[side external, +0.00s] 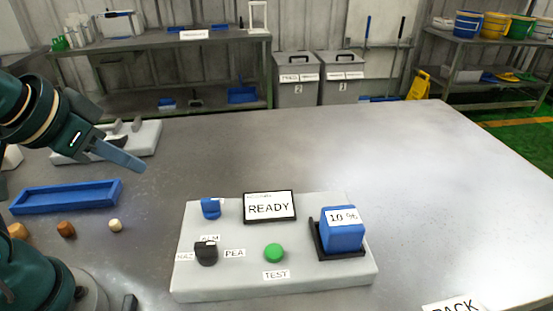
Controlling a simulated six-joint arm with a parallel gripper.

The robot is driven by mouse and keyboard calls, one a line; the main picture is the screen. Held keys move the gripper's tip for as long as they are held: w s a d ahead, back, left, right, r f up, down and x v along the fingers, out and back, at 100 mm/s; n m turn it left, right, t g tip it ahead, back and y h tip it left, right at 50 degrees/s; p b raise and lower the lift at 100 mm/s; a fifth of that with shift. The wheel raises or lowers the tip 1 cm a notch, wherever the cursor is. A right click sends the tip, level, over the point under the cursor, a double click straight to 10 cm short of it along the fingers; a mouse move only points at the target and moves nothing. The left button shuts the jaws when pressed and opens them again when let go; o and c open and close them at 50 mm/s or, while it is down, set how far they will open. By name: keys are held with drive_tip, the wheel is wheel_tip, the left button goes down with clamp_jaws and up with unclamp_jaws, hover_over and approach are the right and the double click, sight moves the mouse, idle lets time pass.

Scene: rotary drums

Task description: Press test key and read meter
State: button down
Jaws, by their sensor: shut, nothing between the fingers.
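A light grey panel (325,278) lies on the table at the front middle. A round green test key (274,253) sits on it above a "TEST" label (276,274). Behind the key, the meter (269,207) has a black frame and reads "READY". A black knob (206,253) stands between labels that look like "HAZ" and "PEA". A blue knob (211,208) is behind it. A blue block (342,230) marked "10 %" sits in a black holder at the right. My gripper (138,165) is shut and empty, above the table to the left, well apart from the panel.
A blue tray (66,196) lies at the left. A brown nut-like piece (66,229) and a pale one (115,225) lie in front of it. A grey block with dark fittings (143,139) stands behind my gripper. The table's right side is clear, apart from a partly cut-off "PACK" label (457,305).

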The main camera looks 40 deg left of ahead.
drive_tip(key=w+d+r+m+t, duration=0.1)
drive_tip(key=w+d+m, duration=0.15)
drive_tip(key=w, duration=0.25)
drive_tip(key=m+t+h, duration=0.1)
drive_tip(key=m+h, duration=0.2)
drive_tip(key=m, duration=0.6)
hover_over(267, 254)
wheel_tip(267, 254, down, 3)
drive_tip(key=shift+f, duration=0.1)
drive_tip(key=shift+f, duration=4.35)
drive_tip(key=shift+f, duration=0.15)
drive_tip(key=shift+f, duration=0.25)
